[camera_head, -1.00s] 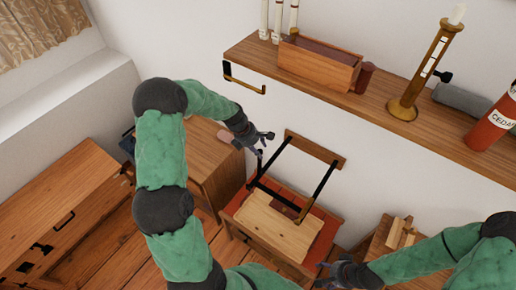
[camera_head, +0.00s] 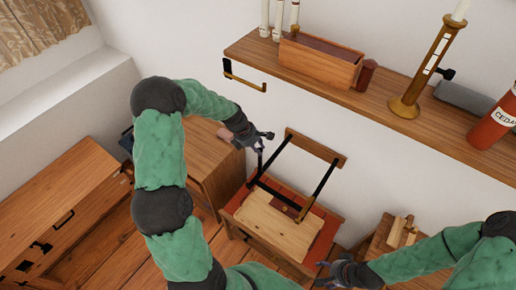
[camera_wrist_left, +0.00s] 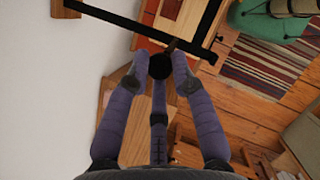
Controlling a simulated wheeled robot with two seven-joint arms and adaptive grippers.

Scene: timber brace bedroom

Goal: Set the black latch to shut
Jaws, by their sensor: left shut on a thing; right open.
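A wooden rail (camera_head: 325,152) is fixed to the wall, with a black brace frame (camera_head: 325,178) reaching out from it. In the head view my left gripper (camera_head: 265,141) is at the left side of this frame. In the left wrist view a round black knob, which looks like the black latch (camera_wrist_left: 160,66), sits between my fingertips, beside a black bar (camera_wrist_left: 140,23). The gripper is shut on it; the fingers partly hide it, and I cannot tell the latch's setting. My right gripper (camera_head: 328,275) is open and empty at the lower right.
A small table with a pale board (camera_head: 270,227) stands below the frame. A shelf (camera_head: 385,115) with a wooden box, a candlestick and a red cylinder is above right. A black-and-brass hook (camera_head: 245,80) hangs under it. A wooden cabinet (camera_head: 207,165) stands left.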

